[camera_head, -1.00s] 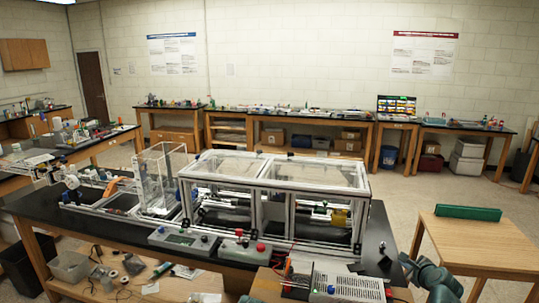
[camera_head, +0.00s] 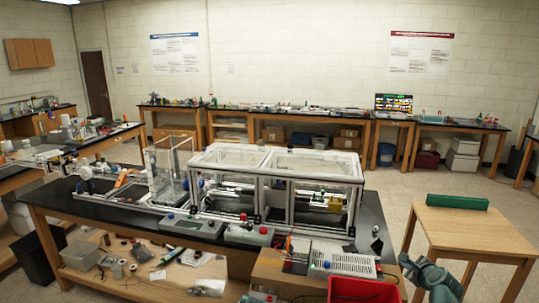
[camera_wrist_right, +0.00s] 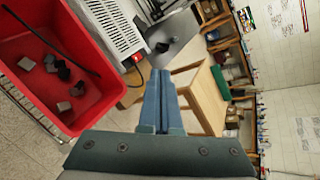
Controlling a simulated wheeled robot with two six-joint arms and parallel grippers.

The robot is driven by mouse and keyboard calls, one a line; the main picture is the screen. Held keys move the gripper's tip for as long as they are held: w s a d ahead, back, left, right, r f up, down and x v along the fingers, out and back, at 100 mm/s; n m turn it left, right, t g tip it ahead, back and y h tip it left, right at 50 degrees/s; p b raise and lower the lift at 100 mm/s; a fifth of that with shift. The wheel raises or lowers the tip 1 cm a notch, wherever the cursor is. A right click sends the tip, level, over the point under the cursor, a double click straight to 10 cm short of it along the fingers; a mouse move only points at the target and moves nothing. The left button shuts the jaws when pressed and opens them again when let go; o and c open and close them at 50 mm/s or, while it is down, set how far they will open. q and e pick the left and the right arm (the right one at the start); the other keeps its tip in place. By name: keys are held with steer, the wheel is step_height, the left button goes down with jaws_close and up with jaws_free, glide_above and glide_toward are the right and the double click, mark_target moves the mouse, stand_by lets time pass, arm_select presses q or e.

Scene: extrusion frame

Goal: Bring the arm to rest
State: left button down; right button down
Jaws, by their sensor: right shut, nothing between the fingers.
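My right arm comes in at the lower right of the head view, its gripper (camera_head: 404,259) in front of the end of the black bench and left of a small wooden table. In the right wrist view, the two blue-grey fingers (camera_wrist_right: 159,105) lie together, shut, with nothing between them. No object is held. My left arm and gripper are not in view.
A framed clear enclosure (camera_head: 275,190) stands on the black bench (camera_head: 60,192). A red bin (camera_head: 362,291), holding small blocks in the wrist view, sits low beside a vented power unit (camera_head: 345,260). The wooden table (camera_head: 475,232) carries a green bar (camera_head: 457,202). Open floor lies behind.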

steer(key=s+a+f+n+g+y+b, duration=0.15)
steer(key=a+f+n, duration=0.3)
steer(key=a, duration=0.45)
steer(key=s+a+f+n+g+y+b, duration=0.1)
steer(key=s+a+f+n+g+b, duration=0.15)
steer(key=a+f+n, duration=0.4)
steer(key=s+a+f+n+g+y+b, duration=0.1)
steer(key=s+a+f+n+g, duration=0.2)
steer(key=a, duration=0.7)
steer(key=s+a+f+n+g+h+b, duration=0.2)
steer(key=s+a+f+n+g, duration=0.1)
steer(key=s+a+n, duration=0.3)
steer(key=s+a+f+n+g+h+b, duration=0.2)
steer(key=s+a+f+n+b, duration=0.1)
steer(key=s+n, duration=0.7)
steer(key=s+a+f, duration=0.1)
steer(key=s+a, duration=0.1)
steer(key=shift+s+a+f+n+g, duration=0.2)
steer(key=shift+s+a+n+g, duration=0.1)
steer(key=shift+a+n+g, duration=0.1)
